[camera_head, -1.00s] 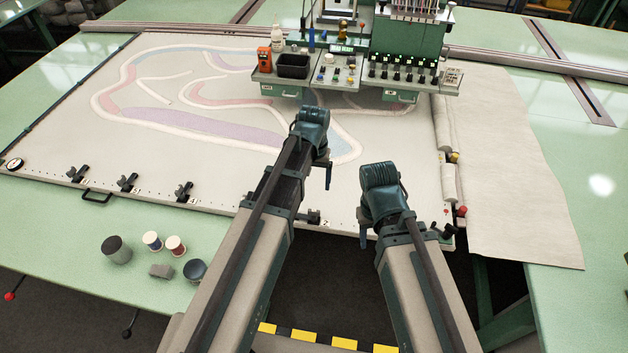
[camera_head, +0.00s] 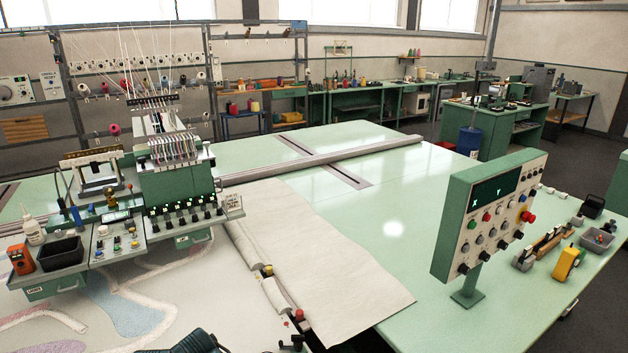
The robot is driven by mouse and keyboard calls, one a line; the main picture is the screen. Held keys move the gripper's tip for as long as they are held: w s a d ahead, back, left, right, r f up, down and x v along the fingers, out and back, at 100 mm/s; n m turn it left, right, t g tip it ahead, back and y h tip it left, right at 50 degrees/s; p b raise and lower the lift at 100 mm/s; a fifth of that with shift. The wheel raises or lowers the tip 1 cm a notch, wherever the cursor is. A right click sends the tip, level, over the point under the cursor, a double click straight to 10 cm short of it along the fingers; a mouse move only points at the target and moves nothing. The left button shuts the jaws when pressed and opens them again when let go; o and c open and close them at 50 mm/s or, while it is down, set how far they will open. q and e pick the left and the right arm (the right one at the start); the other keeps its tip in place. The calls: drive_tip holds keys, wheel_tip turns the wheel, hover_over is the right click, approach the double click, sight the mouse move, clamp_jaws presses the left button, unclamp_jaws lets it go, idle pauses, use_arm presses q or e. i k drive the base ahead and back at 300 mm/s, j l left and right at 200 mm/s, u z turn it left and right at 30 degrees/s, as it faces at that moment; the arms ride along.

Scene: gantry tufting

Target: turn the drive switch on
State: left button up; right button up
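A green control pendant (camera_head: 489,215) stands on a post at the right of the table in the head view. It has a dark display with X and Y on it, rows of knobs and buttons, and a red mushroom button on its right side. The machine head (camera_head: 176,185) at the left also carries a panel of black knobs and small switches. I cannot tell which of these controls is the drive switch. Part of one of my arms shows at the bottom edge, left of centre; neither gripper's fingers are in view.
A green table (camera_head: 400,215) spreads across the middle, largely clear beside a pale cloth (camera_head: 315,265). A grey bin (camera_head: 597,239), a yellow tool (camera_head: 567,263) and other small tools lie right of the pendant. A long rail (camera_head: 330,160) crosses behind.

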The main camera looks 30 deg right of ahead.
sight(518, 234)
drive_tip(key=z, duration=2.15)
drive_tip(key=i+l, duration=0.35)
drive_tip(key=l, duration=0.2)
drive_tip(key=i+l, duration=0.35)
drive_tip(key=l, duration=0.15)
drive_tip(key=i+l, duration=0.35)
drive_tip(key=l, duration=0.2)
drive_tip(key=i+l, duration=0.3)
drive_tip(key=l, duration=0.2)
drive_tip(key=i+l+z, duration=0.1)
drive_tip(key=i+l, duration=0.25)
drive_tip(key=l, duration=0.2)
